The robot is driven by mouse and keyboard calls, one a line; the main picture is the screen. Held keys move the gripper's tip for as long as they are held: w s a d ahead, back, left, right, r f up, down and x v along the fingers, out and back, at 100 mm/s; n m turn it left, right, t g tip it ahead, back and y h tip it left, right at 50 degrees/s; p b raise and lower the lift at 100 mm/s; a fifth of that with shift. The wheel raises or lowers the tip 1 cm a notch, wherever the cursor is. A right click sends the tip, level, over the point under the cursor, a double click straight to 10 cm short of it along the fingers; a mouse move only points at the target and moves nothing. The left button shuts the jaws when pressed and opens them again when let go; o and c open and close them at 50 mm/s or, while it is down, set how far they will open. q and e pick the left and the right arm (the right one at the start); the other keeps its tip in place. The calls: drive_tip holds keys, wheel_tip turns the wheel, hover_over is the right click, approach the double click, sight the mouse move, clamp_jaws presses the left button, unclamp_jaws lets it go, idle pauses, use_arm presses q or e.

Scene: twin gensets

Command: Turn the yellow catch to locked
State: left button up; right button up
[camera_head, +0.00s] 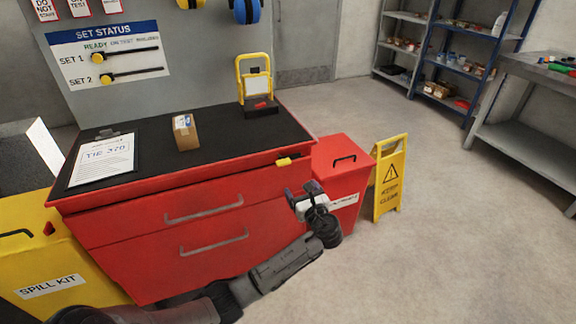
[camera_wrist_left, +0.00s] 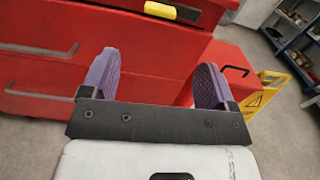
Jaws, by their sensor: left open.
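The yellow catch (camera_head: 287,161) is a small bar on the upper right front edge of the red drawer cabinet (camera_head: 120,239). It also shows at the top of the left wrist view (camera_wrist_left: 174,11), lying nearly level along the dark top edge. My left gripper (camera_head: 306,191) is in front of the cabinet's right end, below the catch and apart from it. In the left wrist view its two purple-padded fingers (camera_wrist_left: 153,80) are spread wide with nothing between them. The catch lies beyond the fingertips. My right gripper is not in view.
A red bin (camera_head: 338,168) and a yellow floor sign (camera_head: 390,178) stand right of the cabinet. A clipboard (camera_head: 104,160), a small carton (camera_head: 185,134) and a yellow-framed stand (camera_head: 256,84) are on top. A yellow spill kit box (camera_head: 75,265) is at left. Floor at right is clear.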

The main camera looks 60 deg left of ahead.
sight(285, 165)
use_arm(q)
drive_tip(key=shift+m, duration=0.3)
drive_tip(key=a+b, duration=0.1)
drive_tip(key=a, duration=0.2)
drive_tip(key=w+a+b, duration=0.1)
drive_tip(key=a+b, duration=0.1)
drive_tip(key=a, duration=0.2)
drive_tip(key=w+a+b, duration=0.1)
drive_tip(key=a+b, duration=0.1)
drive_tip(key=a, duration=0.2)
drive_tip(key=shift+w+a+f, duration=0.1)
drive_tip(key=shift+a, duration=0.1)
drive_tip(key=shift+w+a+b, duration=0.2)
drive_tip(key=shift+a+b, duration=0.4)
drive_tip(key=shift+a, duration=0.55)
drive_tip(key=shift+c, duration=0.2)
